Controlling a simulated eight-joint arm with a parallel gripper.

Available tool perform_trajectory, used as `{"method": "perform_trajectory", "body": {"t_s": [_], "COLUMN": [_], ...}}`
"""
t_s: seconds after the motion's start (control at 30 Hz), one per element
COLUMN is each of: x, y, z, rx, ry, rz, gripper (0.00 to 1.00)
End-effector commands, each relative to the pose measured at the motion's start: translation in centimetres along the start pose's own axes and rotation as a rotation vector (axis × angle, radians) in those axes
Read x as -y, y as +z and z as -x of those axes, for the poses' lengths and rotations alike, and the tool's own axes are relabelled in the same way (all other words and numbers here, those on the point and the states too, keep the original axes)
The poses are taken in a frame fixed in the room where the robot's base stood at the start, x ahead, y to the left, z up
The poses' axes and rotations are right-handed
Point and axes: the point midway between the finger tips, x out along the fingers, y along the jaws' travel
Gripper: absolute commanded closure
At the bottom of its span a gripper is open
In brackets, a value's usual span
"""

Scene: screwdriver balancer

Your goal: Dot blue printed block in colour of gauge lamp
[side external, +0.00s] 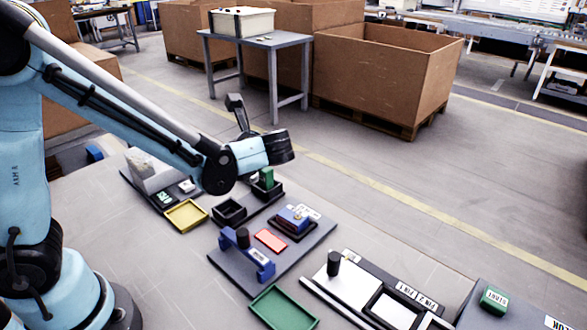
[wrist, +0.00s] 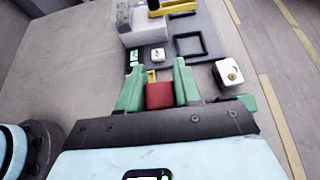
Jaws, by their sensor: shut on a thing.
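My gripper shows in the wrist view (wrist: 160,84) with green fingers shut on a small red block-like piece (wrist: 160,95). In the side view its dark end hangs over the back of the table, and what it holds is hidden there. The blue printed block (side external: 293,216) sits in a dark holder on the grey plate, right of and nearer than my gripper, apart from it. Its top has a small pale-gold spot. A small green-lit display (side external: 164,198), possibly the gauge's, stands at the back left; it also shows in the wrist view (wrist: 135,57).
A yellow tray (side external: 186,215) and a black tray (side external: 230,211) lie left of the plate. A red pad (side external: 270,240) and a blue bracket (side external: 247,256) are on the plate. A green tray (side external: 284,308) is in front. A white block (wrist: 228,72) lies right of my fingers.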

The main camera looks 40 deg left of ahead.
Motion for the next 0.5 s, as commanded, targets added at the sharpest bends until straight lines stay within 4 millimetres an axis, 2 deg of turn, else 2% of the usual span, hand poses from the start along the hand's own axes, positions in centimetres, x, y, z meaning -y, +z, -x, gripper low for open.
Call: {"method": "perform_trajectory", "body": {"t_s": [0.13,0.27,0.5], "x": [0.1,1.0,4.3], "y": [0.7,0.1,-2.6], "z": [0.4,0.4,1.2], "rx": [0.0,-0.001,0.001], "ry": [-0.016,-0.112,-0.478], "rz": [-0.009,-0.06,-0.26], "gripper": [0.96,0.96,0.96]}}
